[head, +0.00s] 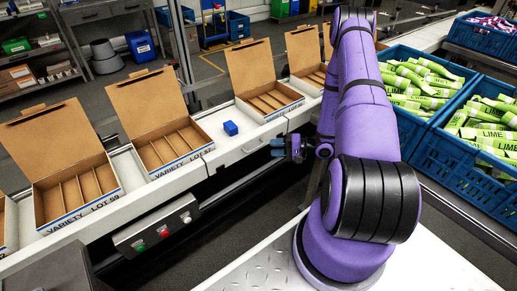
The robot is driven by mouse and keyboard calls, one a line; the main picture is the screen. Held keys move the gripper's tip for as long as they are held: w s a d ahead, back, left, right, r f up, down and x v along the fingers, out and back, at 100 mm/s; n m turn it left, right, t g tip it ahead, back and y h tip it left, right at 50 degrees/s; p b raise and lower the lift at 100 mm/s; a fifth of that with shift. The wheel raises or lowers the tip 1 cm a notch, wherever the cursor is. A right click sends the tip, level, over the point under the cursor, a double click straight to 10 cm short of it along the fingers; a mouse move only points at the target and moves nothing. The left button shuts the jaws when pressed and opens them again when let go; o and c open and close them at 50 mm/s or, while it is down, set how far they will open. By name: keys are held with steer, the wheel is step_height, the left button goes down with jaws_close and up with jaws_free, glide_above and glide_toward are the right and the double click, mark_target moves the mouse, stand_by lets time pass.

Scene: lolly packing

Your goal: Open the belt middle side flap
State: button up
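The belt (213,124) runs diagonally from lower left to upper right, with open cardboard boxes on it. Its pale side panel (238,150) faces me, and a seam and a small dark slot show in it near my gripper. I cannot clearly tell the outline of the middle side flap or whether it stands open. My gripper (279,149) is at the belt's near side, close to this panel.
A blue block (230,128) lies on the belt between two boxes. A control box (157,228) with buttons hangs on the belt's near side. Blue crates of green LIME packs (420,80) stand at the right. Dark floor shows below the belt.

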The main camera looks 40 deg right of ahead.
mark_target(251, 146)
steer(key=r+x, duration=0.1)
steer(key=x, duration=0.5)
steer(key=shift+w+a+f, duration=0.25)
steer(key=shift+a+f, duration=0.1)
steer(key=shift+f, duration=0.2)
steer(key=shift+c, duration=0.2)
jaws_close()
